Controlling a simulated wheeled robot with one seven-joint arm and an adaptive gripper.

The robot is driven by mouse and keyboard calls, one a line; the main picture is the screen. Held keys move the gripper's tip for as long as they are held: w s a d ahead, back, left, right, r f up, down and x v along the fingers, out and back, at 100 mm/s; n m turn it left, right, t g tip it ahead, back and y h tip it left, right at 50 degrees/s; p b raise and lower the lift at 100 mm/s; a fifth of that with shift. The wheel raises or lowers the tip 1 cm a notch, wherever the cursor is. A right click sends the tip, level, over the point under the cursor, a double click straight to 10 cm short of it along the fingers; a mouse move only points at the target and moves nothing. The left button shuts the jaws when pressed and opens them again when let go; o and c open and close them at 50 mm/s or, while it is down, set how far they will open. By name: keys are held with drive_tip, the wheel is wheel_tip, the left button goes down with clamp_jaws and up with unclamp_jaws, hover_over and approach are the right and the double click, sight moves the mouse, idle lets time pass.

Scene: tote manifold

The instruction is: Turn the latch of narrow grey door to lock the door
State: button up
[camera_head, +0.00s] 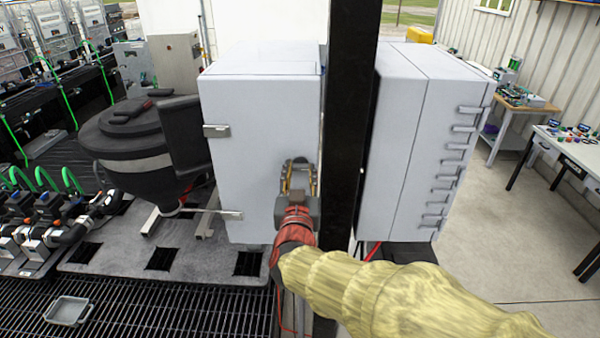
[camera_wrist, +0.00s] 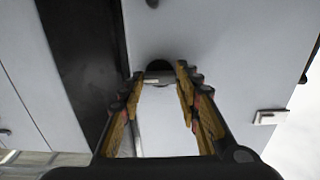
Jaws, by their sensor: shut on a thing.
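The narrow grey door (camera_head: 255,130) is the front of a pale grey cabinet and appears closed, with hinges on its left side. My gripper (camera_head: 298,168) is at the lower right part of the door, beside the black post. In the wrist view the latch (camera_wrist: 158,77) shows as a small grey piece with a dark round part, between the fingertips of my gripper (camera_wrist: 161,72). The gripper is shut on the latch. The fingers hide its sides, so its exact angle is hard to tell. In the head view my gripper mostly covers it.
A black post (camera_head: 350,110) stands just right of the door. A second grey cabinet (camera_head: 415,140) with several hinges is beyond it. A dark round vessel (camera_head: 125,135) stands to the left. A dark grating (camera_head: 190,305) covers the floor in front. Workbenches are at far right.

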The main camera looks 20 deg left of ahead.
drive_tip(key=shift+f, duration=0.1)
drive_tip(key=o, duration=1.2)
drive_tip(key=shift+c, duration=0.2)
drive_tip(key=v, duration=1.2)
